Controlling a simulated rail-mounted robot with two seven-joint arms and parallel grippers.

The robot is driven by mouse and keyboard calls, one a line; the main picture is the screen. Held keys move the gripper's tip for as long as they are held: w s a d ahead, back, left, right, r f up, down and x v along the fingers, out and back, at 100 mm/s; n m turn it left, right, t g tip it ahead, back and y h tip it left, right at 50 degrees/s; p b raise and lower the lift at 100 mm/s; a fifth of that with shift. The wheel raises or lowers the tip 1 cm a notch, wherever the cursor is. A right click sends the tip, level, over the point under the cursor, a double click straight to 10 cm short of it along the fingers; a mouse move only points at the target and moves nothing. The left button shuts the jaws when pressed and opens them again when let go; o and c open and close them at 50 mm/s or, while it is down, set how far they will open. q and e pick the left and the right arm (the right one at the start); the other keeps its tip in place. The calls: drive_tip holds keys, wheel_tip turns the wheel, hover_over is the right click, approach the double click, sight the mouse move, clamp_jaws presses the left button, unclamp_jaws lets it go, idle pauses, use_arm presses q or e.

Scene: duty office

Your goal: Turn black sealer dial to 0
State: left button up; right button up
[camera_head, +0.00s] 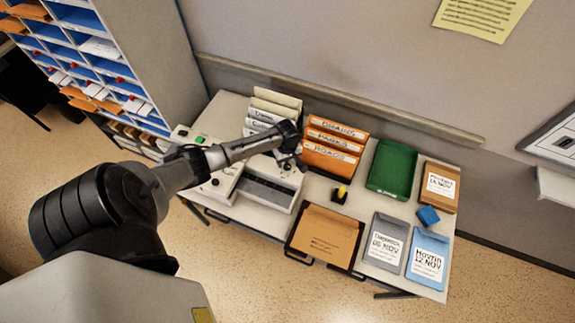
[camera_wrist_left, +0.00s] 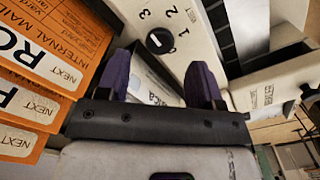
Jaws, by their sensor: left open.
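The black sealer dial (camera_wrist_left: 159,41) sits on the pale sealer panel (camera_wrist_left: 178,67) in the left wrist view, with printed numerals around it, among them 3, 2 and 1. A white mark shows on its face; I cannot tell for certain which numeral it points at. My left gripper (camera_wrist_left: 162,84) is open, its two dark fingers apart, with the dial seen beyond the gap, not gripped. In the head view my left gripper (camera_head: 289,163) hangs over the sealer (camera_head: 268,193) and hides its dial. My right gripper is not in view.
Orange file folders (camera_head: 335,150) stand close to the right of my gripper and crowd the left side of the wrist view (camera_wrist_left: 45,60). A yellow-topped stamp (camera_head: 340,193), green tray (camera_head: 391,168) and envelopes lie farther right. A pigeonhole shelf (camera_head: 163,52) stands left.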

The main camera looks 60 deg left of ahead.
sight(287, 166)
use_arm(q)
drive_tip(key=shift+f, duration=2.1)
drive_tip(key=c, duration=0.9)
